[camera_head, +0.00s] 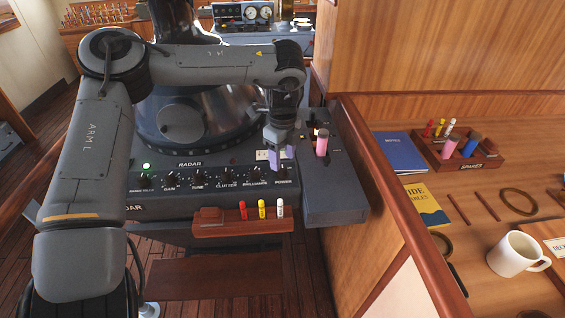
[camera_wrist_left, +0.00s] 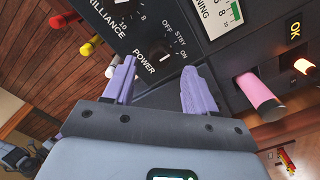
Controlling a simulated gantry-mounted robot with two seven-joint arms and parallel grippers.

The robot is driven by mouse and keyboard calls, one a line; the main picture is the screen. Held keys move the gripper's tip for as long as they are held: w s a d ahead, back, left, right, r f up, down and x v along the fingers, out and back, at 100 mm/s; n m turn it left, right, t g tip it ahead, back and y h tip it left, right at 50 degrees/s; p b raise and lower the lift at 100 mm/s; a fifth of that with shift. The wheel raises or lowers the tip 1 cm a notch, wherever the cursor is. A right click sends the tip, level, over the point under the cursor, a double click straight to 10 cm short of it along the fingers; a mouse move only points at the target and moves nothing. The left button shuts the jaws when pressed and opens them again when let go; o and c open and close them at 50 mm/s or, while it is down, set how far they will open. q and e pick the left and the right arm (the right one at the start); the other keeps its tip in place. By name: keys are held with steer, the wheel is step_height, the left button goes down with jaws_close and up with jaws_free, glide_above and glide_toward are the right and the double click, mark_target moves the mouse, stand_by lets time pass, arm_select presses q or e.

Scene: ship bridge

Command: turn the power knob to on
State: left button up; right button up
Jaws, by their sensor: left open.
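The power knob (camera_head: 283,171) is a small black knob at the right end of the radar panel's knob row. In the left wrist view the power knob (camera_wrist_left: 160,52) shows a pale mark, with OFF, STBY and ON printed around it. I cannot tell surely which label it points to. My left gripper (camera_head: 281,153) reaches down over the panel's right end. Its two lilac fingers are open, and the left wrist view shows this gripper (camera_wrist_left: 158,72) empty, with the knob ahead between the fingertips and apparently apart from them. My right gripper is not in view.
A pink cylinder (camera_head: 321,142) sticks up from the side box, right of my left gripper. A wooden rack (camera_head: 225,229) with red, yellow and white pegs lies below the panel. A green lamp (camera_head: 146,166) glows at the panel's left. A desk with a mug (camera_head: 515,254) stands at the right.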

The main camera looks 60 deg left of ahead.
mark_target(283, 168)
arm_select(q)
steer(key=shift+f+p, duration=0.3)
steer(key=shift+f, duration=1.5)
jaws_close()
